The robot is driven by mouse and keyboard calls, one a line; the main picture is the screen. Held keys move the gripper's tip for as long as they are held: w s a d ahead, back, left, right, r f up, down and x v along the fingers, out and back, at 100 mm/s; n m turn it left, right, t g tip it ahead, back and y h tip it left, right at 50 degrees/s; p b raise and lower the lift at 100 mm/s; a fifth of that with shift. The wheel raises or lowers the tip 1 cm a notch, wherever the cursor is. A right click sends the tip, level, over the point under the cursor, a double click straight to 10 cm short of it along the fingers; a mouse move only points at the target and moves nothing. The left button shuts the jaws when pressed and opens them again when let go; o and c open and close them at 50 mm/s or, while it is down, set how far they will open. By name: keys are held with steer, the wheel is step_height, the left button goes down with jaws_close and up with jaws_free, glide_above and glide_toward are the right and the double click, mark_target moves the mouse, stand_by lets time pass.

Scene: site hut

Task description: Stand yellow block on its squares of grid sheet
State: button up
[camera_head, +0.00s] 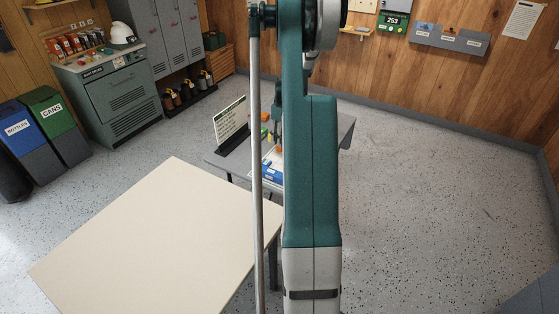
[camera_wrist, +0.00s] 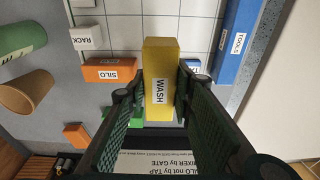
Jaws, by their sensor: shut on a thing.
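The yellow block (camera_wrist: 160,60), labelled WASH, is between the fingers of my gripper (camera_wrist: 157,95) in the wrist view, and the gripper is shut on it. The white grid sheet (camera_wrist: 125,30) lies behind the block in that view, and the block hides part of it. I cannot tell whether the block touches the sheet. In the head view, my arm hides most of the small grey table (camera_head: 240,176), and the yellow block cannot be made out clearly there.
An orange SILO block (camera_wrist: 110,69), a white RACK block (camera_wrist: 86,37), a blue TOOLS block (camera_wrist: 235,42) and a green block (camera_wrist: 136,122) are near the block. A lettered sign (camera_head: 230,122) stands on the table. A cream table (camera_head: 150,235) is in front.

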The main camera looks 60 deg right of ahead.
steer(key=shift+f, duration=0.1)
steer(key=shift+f+b, duration=0.5)
steer(key=shift+f, duration=2.55)
steer(key=shift+f, duration=1.9)
steer(key=shift+f+b, duration=0.15)
steer(key=shift+b, duration=0.25)
steer(key=o, duration=1)
steer(key=shift+c, duration=0.2)
steer(key=r, duration=0.4)
steer(key=s+r+p, duration=0.1)
steer(key=r, duration=0.7)
steer(key=shift+s+r+p, duration=0.15)
steer(key=shift+s+p, duration=0.1)
steer(key=shift+p, duration=0.15)
